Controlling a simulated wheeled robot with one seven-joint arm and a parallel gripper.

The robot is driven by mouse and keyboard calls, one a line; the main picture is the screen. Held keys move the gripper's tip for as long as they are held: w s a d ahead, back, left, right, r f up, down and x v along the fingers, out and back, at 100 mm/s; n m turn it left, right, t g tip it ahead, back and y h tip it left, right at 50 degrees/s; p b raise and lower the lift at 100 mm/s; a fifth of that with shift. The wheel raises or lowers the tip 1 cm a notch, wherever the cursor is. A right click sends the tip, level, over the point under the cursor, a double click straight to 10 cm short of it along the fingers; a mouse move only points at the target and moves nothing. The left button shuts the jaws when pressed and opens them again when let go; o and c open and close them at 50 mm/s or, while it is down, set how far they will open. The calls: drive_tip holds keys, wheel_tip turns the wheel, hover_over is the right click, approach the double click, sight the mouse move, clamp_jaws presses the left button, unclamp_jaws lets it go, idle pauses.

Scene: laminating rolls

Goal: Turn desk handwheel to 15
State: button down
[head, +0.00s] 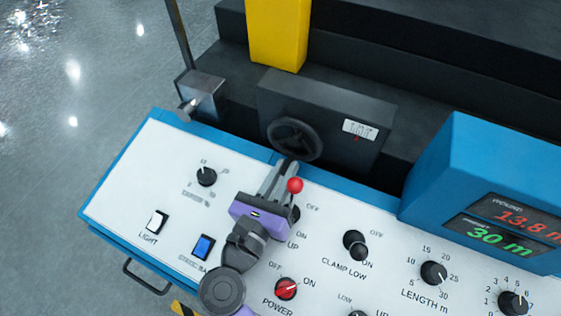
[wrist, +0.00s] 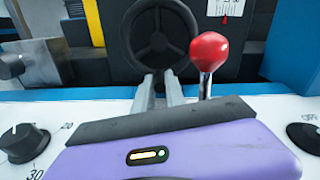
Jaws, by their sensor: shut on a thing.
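The black desk handwheel (head: 293,138) has a round rim and spokes and sits on the front of a dark grey block. It also shows at the top middle of the wrist view (wrist: 160,42). My gripper (head: 289,164) reaches it from the console side. Its fingertips (wrist: 159,76) are shut on the lower part of the rim, which they partly hide. A white scale plate (head: 360,130) with a red pointer below it is right of the wheel. Its marks are too small to read, and the wrist view cuts the plate off (wrist: 228,8).
A red ball-topped lever (head: 295,186) stands close to the right of my gripper. The white console (head: 140,190) carries several knobs and switches. A blue display box (head: 450,160) rises at the right, and a grey metal bracket (head: 203,95) stands left of the wheel.

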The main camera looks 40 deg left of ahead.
drive_tip(key=c, duration=1.4)
unclamp_jaws()
drive_tip(key=shift+f+b, duration=0.1)
drive_tip(key=shift+b, duration=0.25)
